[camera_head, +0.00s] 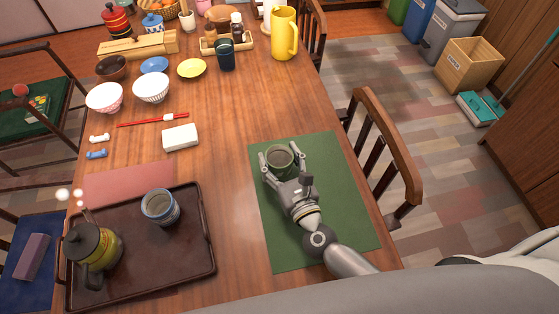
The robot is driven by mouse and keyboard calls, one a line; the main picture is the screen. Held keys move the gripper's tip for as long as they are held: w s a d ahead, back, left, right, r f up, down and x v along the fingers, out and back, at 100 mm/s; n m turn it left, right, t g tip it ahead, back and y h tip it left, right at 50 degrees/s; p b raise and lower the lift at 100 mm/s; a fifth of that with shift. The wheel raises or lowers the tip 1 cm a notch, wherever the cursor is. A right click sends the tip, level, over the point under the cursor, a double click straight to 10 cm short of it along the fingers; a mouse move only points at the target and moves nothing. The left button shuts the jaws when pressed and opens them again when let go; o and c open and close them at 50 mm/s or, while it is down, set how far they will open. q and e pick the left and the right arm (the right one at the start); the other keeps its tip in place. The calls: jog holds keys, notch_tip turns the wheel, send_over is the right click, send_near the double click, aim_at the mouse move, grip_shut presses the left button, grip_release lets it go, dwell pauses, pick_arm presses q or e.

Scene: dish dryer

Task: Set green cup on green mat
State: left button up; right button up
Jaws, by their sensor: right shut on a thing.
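A dark green cup (280,158) stands upright over the upper left part of the green mat (342,210). I cannot tell whether its base touches the mat. My right gripper (283,163) reaches in from the lower right, with its fingers on both sides of the cup, shut on it. The gripper and wrist hide part of the cup and the mat's middle. My left gripper is not in view.
A dark tray (190,262) at lower left holds a teapot (92,245) and a blue-grey cup (160,207). A white box (180,137), bowls and a yellow pitcher (284,34) stand farther back. A chair (385,150) is at the right edge.

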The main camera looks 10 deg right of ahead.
jog(key=shift+f, duration=0.1)
jog(key=o, duration=1.1)
jog(key=shift+o, duration=0.2)
